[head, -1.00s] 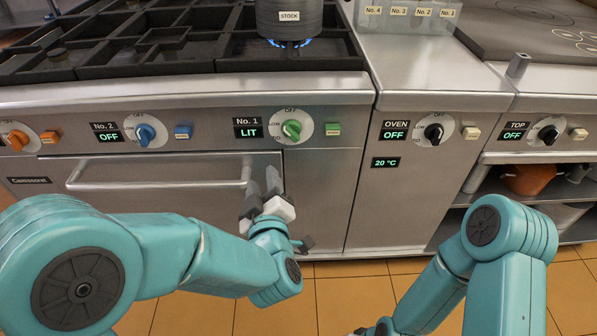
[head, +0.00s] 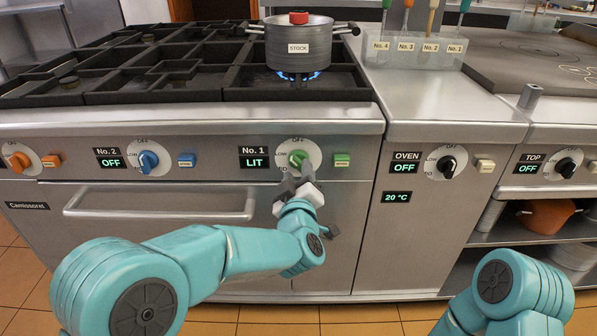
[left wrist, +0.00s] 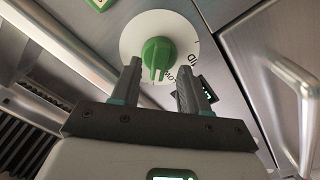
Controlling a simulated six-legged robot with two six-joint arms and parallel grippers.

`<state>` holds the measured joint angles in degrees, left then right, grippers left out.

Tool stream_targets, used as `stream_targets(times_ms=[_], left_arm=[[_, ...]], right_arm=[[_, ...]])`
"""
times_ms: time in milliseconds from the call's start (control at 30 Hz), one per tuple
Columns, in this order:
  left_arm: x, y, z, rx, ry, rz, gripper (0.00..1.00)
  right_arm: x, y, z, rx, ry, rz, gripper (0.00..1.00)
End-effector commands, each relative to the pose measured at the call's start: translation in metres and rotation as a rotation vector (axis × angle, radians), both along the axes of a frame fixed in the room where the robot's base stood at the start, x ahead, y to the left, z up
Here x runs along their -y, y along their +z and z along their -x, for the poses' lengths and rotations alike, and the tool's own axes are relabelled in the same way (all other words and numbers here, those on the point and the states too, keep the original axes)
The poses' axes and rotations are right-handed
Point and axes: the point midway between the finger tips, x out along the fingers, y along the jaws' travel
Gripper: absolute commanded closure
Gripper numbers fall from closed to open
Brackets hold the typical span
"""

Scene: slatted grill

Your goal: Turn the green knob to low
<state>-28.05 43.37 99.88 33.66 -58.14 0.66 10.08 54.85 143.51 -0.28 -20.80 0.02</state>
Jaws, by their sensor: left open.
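The green knob (head: 298,159) sits on a white dial on the stove's front panel, beside the No. 1 display (head: 256,162), which reads LIT. My left gripper (head: 296,176) is at the knob, just below it in the head view, and partly covers the dial's lower part. In the left wrist view the green knob (left wrist: 157,56) shows ahead of and between the two open fingers (left wrist: 158,80). I cannot tell whether the fingers touch it. The stock pot (head: 298,45) stands over a blue flame. My right gripper is out of view.
A blue knob (head: 148,160) and an orange knob (head: 19,161) are to the left on the panel. The black oven knob (head: 447,166) is to the right. A green button (head: 342,160) is close beside the green knob. The oven handle (head: 160,213) runs below.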

Motion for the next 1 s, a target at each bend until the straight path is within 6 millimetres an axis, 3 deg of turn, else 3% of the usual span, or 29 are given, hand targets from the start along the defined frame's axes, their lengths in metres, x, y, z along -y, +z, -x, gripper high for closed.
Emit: stream_targets(times_ms=[200,500,633,1000], left_arm=[[0.001,0.000,-0.019,-0.001,-0.001,-0.001,0.55],[0.001,0.000,-0.021,0.000,-0.001,-0.001,0.55],[0.001,0.000,-0.021,0.000,-0.001,-0.001,0.98],[0.001,-0.002,-0.021,0.001,-0.001,0.036,1.00]], right_arm=[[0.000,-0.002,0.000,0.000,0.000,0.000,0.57],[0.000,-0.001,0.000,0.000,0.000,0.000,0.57],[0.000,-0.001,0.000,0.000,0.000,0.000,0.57],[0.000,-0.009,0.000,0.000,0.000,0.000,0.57]])
